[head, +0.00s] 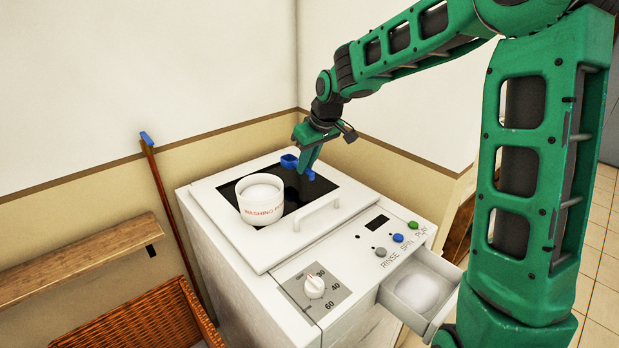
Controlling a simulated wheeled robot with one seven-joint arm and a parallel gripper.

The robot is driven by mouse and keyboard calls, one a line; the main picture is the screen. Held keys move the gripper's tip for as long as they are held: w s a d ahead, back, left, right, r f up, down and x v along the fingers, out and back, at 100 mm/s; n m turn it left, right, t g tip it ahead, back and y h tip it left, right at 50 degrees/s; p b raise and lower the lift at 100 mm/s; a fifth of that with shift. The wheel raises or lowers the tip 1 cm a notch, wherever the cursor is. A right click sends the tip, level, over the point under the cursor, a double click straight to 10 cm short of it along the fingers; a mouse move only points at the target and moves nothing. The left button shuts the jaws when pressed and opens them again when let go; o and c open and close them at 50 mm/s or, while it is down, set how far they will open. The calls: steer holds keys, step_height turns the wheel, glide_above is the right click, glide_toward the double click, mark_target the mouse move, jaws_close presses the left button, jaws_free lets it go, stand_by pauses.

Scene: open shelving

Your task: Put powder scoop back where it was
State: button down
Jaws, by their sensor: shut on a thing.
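My gripper (303,168) is shut on the blue powder scoop (289,161) above the back of the washing machine's dark lid window. The scoop's cup shows left of the fingers, and another blue part shows on their right. The fingers hide its middle. Whether the cup holds powder cannot be seen. The white washing powder tub (263,211), with red lettering and white powder inside, stands upright on the lid. It is to the left of and nearer than my gripper. The scoop appears apart from the tub.
The washing machine (240,290) has a lid handle (317,214), a dial (314,286) and several buttons. Its detergent drawer (397,302) is pulled open with white powder inside. A wooden shelf (80,262), a wicker basket (150,318) and a blue-tipped stick (166,200) are at left.

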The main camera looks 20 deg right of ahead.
steer(key=shift+w+d+f, duration=0.25)
steer(key=shift+d+f, duration=0.15)
steer(key=shift+d, duration=0.25)
step_height(320, 180, down, 4)
steer(key=shift+f, duration=0.1)
steer(key=c, duration=1.8)
jaws_free()
steer(key=v, duration=1.2)
steer(key=s+d+f+m+g+h, duration=0.1)
steer(key=s+d+m, duration=0.2)
steer(key=s+d, duration=0.45)
steer(key=s+d+f+m+g+h, duration=0.15)
steer(key=s+d, duration=0.25)
steer(key=s, duration=0.7)
steer(key=s+d+f+m+g, duration=0.1)
steer(key=s+m, duration=0.2)
steer(key=s, duration=0.7)
steer(key=s+d+f+m, duration=0.1)
steer(key=s+f+m, duration=0.1)
steer(key=s, duration=0.8)
steer(key=shift+s+d+f+m+g+y, duration=0.2)
steer(key=shift+d+f+m+g+y, duration=0.2)
steer(key=shift+m, duration=0.35)
